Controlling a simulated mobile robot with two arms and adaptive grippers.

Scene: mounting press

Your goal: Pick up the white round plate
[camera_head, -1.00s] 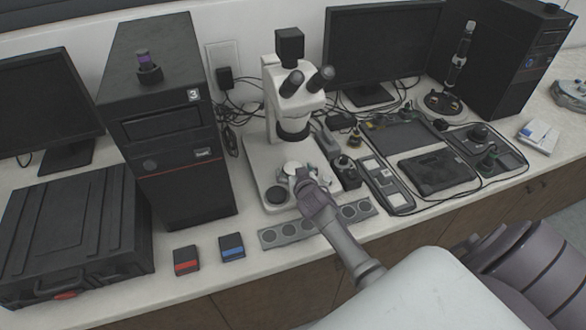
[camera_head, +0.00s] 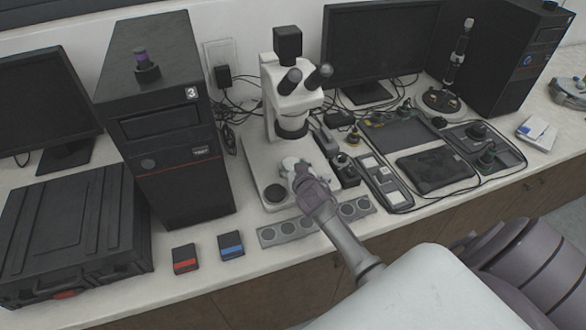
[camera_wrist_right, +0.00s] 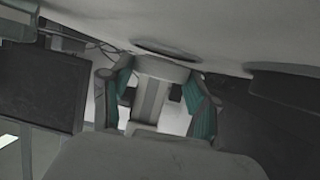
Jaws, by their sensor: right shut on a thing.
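The white round plate (camera_head: 289,163) is at the microscope's base in the head view, partly hidden by my right gripper (camera_head: 299,174). I cannot tell whether it is clear of the base. The right gripper comes in from the front right and is shut on the plate. In the right wrist view, its two fingers with teal pads stand either side of the pale rim of the plate (camera_wrist_right: 163,69). My left gripper is not in view.
The microscope (camera_head: 292,95) stands just behind the gripper, its head above. A grey strip with round wells (camera_head: 290,230) lies in front. A black disc (camera_head: 275,194) is at left on the base. Small dark parts (camera_head: 345,170) stand close at right.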

